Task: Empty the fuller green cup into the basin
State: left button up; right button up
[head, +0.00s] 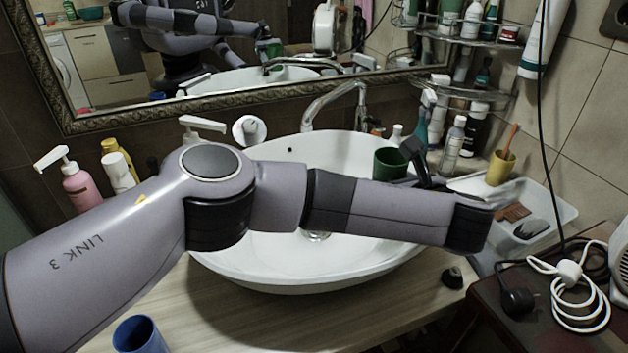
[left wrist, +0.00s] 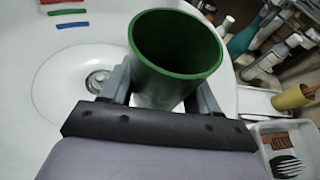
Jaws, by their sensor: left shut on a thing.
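The green cup (head: 391,163) is held over the right side of the white basin (head: 300,265), about upright in the head view. My left gripper (head: 418,168) is shut on it, with one finger on each side of the cup in the left wrist view (left wrist: 162,92). The cup's open mouth (left wrist: 177,45) shows there, and I see no contents inside, though its bottom is dark. Thin green, blue and red strips (left wrist: 70,12) lie on the basin's white surface in that view. I see only one green cup, plus a reflection. My right gripper is out of view.
A faucet (head: 335,100) stands behind the basin. Bottles (head: 455,140), a yellow cup (head: 500,168) and a white tray (head: 548,215) are at the right. A blue cup (head: 140,335) stands front left. Pump bottles (head: 80,188) stand at the left.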

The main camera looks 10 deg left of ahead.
pick_arm(q)
jog(key=shift+f, duration=0.2)
jog(key=shift+a+f+n+h, duration=0.25)
jog(key=shift+f+n+h, duration=0.05)
jog(key=shift+f, duration=0.3)
jog(key=shift+a+f+n+h, duration=0.2)
jog(key=shift+f+n+h, duration=0.1)
jog(key=shift+f, duration=0.25)
jog(key=shift+a+f+n+g+h, duration=0.3)
jog(key=shift+a+n+g+h, duration=0.15)
jog(key=shift+h, duration=0.25)
jog(key=shift+w+a+f+n+h, duration=0.1)
jog(key=shift+a+f+n+h, duration=0.15)
jog(key=shift+f, duration=0.4)
jog(key=shift+a+f+n+h, duration=0.2)
jog(key=shift+f+h, duration=0.05)
jog(key=shift+f, duration=0.35)
jog(key=r+n+h, duration=0.2)
jog(key=h, duration=0.1)
jog(key=r+g+h, duration=0.1)
jog(key=shift+a+r+n+h, duration=0.35)
jog(key=shift+n+h, duration=0.05)
jog(key=shift+r+n+h, duration=0.4)
jog(key=shift+r+h, duration=0.1)
jog(key=shift+h, duration=0.1)
